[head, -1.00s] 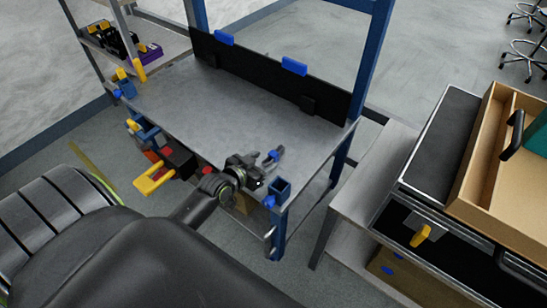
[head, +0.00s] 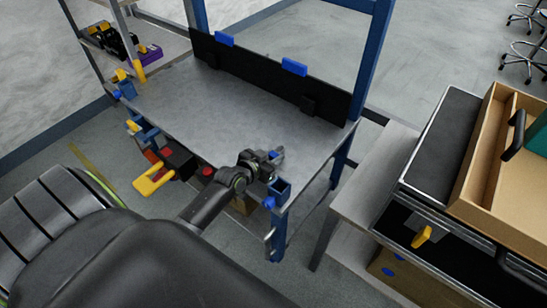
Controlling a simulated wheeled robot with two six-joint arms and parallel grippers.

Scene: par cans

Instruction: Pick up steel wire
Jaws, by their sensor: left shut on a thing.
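My left gripper (head: 274,156) is low over the front right part of the grey metal table (head: 215,105), beside the blue corner post. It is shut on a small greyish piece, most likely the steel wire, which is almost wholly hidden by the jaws. I cannot make out the wire's shape or whether it touches the tabletop. My right gripper is not in view.
A black back panel (head: 265,75) with blue clips edges the table's far side. A yellow-handled clamp (head: 153,180) hangs off the front left. A wooden tray (head: 480,160) stands on the drawer unit at right. Most of the tabletop is bare.

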